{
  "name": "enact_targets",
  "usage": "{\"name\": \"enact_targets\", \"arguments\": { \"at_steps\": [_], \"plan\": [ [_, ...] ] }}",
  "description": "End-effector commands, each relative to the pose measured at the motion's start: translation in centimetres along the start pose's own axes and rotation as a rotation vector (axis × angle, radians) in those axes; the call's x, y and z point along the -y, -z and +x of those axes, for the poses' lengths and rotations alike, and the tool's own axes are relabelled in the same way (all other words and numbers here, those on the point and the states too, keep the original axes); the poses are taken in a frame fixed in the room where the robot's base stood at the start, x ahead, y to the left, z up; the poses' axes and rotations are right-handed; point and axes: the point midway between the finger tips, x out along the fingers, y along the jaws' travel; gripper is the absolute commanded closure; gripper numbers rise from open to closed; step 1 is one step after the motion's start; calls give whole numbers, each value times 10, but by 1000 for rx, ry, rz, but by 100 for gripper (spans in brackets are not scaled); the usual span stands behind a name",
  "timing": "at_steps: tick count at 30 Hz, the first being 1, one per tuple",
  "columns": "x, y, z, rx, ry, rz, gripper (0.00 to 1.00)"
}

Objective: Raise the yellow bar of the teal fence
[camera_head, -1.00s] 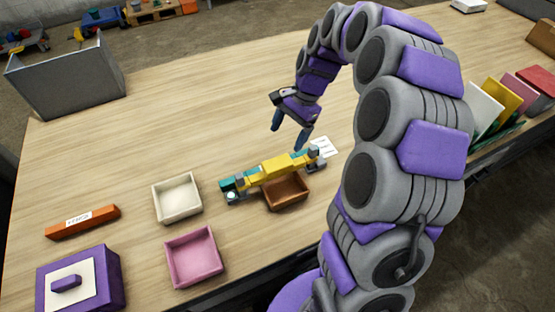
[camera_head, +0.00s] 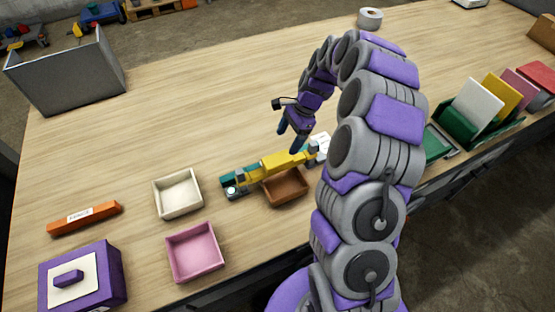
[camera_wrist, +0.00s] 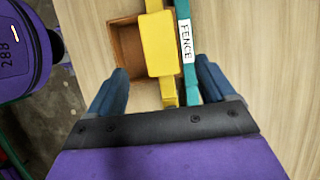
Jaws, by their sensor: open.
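The yellow bar (camera_head: 283,162) lies along the teal fence (camera_head: 229,180) on the workbench. In the wrist view the yellow bar (camera_wrist: 160,45) runs beside the teal strip (camera_wrist: 186,75), which has a white "FENCE" label (camera_wrist: 186,41). My gripper (camera_head: 290,140) points down just behind the right part of the bar in the head view. In the wrist view my gripper (camera_wrist: 160,90) is open, one finger on each side of the bar and strip, with clear gaps. I cannot tell whether the fingertips are level with the bar. The fence's right end is partly hidden in the wrist view.
A brown tray (camera_head: 286,198) sits right in front of the bar. A cream tray (camera_head: 157,200), a pink tray (camera_head: 170,262), an orange "FENCE" block (camera_head: 85,218) and a purple box (camera_head: 112,275) stand at left.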

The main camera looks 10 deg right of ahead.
Motion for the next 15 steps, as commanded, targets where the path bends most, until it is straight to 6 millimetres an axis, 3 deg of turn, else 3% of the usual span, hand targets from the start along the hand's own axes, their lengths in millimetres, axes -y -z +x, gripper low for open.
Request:
{"name": "enact_targets", "arguments": {
  "at_steps": [6, 15],
  "plan": [
    [-2, 0, 47, 2, -7, 0, 17],
    [-1, 0, 90, 1, -2, -1, 17]
  ]
}}
